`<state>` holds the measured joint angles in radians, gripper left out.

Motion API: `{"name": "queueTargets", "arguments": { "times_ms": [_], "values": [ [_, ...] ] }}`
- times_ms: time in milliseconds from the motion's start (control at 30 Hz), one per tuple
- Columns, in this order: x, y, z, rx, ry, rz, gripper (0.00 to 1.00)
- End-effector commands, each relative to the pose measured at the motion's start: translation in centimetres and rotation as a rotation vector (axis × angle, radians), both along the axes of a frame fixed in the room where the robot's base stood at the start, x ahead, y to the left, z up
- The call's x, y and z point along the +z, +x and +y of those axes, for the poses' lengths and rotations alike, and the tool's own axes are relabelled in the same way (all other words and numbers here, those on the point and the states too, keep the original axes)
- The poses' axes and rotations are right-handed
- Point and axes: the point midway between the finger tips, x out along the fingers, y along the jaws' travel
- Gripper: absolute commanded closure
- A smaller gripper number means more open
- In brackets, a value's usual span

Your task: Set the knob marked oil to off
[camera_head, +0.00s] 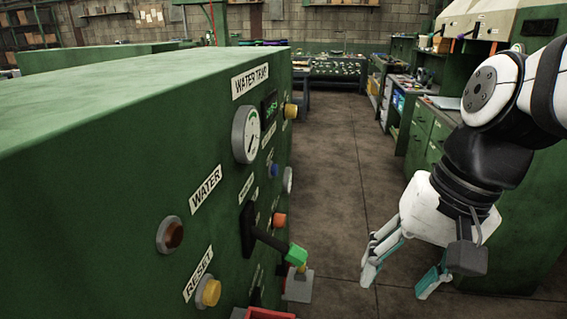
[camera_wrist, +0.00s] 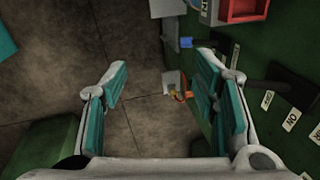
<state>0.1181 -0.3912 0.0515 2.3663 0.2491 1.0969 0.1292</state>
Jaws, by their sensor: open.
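I cannot read an oil label in either view, so I cannot tell which control is the oil knob. The green control panel (camera_head: 222,245) stands on the left in the head view, with its side face seen at a steep angle. A black lever with a green handle (camera_head: 295,254) sticks out from it. In the wrist view the panel (camera_wrist: 262,60) is on the right, with small white labels (camera_wrist: 291,120) seen turned over. A dark lever (camera_wrist: 262,85) lies among them. My gripper (camera_head: 397,285) is open and empty, pointing down to the right of the panel. Its teal-padded fingers are spread apart in the wrist view (camera_wrist: 163,68).
The panel also bears a round gauge (camera_head: 246,134), a red-brown button (camera_head: 171,235) and a yellow reset button (camera_head: 209,293). A red box (camera_head: 268,314) sits low at the panel. The concrete floor (camera_head: 335,180) is clear between panel and right-hand green cabinets (camera_head: 424,135).

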Motion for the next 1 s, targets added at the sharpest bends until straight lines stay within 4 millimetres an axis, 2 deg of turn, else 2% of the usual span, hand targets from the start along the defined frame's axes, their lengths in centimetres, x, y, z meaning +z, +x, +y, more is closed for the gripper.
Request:
{"name": "queueTargets", "arguments": {
  "times_ms": [267, 600, 800, 1000],
  "values": [
    [-3.0, 5.6, 2.4, -0.194, 0.204, 0.224, 0.46],
    [-7.3, 14.0, 4.6, -0.459, 0.51, 0.524, 0.46],
    [-10.3, 19.2, 4.9, -0.61, 0.707, 0.702, 0.46],
    [-13.7, 24.5, 4.1, -0.754, 0.919, 0.877, 0.46]
  ]
}}
